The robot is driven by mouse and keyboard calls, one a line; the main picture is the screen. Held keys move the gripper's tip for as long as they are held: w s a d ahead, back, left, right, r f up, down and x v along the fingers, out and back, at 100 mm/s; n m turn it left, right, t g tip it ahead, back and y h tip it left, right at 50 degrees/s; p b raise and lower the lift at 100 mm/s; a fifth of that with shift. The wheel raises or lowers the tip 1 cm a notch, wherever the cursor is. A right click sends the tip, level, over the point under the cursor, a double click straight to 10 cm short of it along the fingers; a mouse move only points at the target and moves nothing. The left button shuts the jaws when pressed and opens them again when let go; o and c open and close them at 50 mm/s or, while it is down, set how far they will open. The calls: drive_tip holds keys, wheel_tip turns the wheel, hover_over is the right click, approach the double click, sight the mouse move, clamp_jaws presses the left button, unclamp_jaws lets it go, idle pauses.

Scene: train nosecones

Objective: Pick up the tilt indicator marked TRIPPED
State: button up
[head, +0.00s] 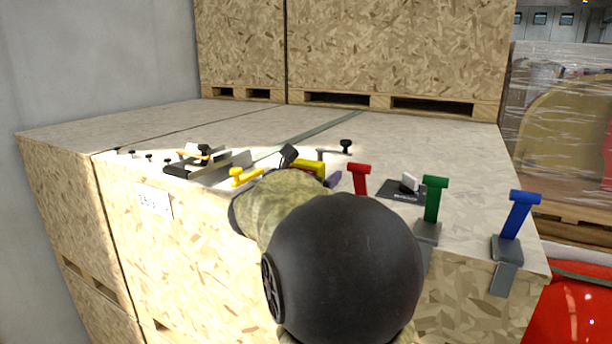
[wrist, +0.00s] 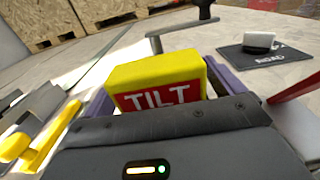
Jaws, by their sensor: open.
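The tilt indicator (wrist: 160,82) is a yellow block with a red face lettered TILT in white; the word TRIPPED is not visible. In the wrist view it stands between the two purple fingers of my gripper (wrist: 163,90), one on each side. My gripper is open; whether either finger touches the block cannot be told. In the head view the yellow indicator (head: 311,164) shows only partly past my dark wrist, and one purple finger of my gripper (head: 331,180) shows beside it.
All stands on a wooden crate top (head: 265,140). A crank with a black knob (head: 346,144) lies just behind. Red (head: 360,178), green (head: 433,200) and blue (head: 517,214) handles line the front edge. A black plate with a white block (head: 408,184) is right; yellow-handled tools (head: 240,175) are left.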

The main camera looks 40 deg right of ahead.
drive_tip(key=shift+s+a, duration=0.1)
drive_tip(key=shift+c, duration=0.2)
drive_tip(key=c, duration=1)
wheel_tip(320, 180, up, 10)
drive_tip(key=shift+r+b, duration=0.1)
drive_tip(key=shift+b, duration=0.65)
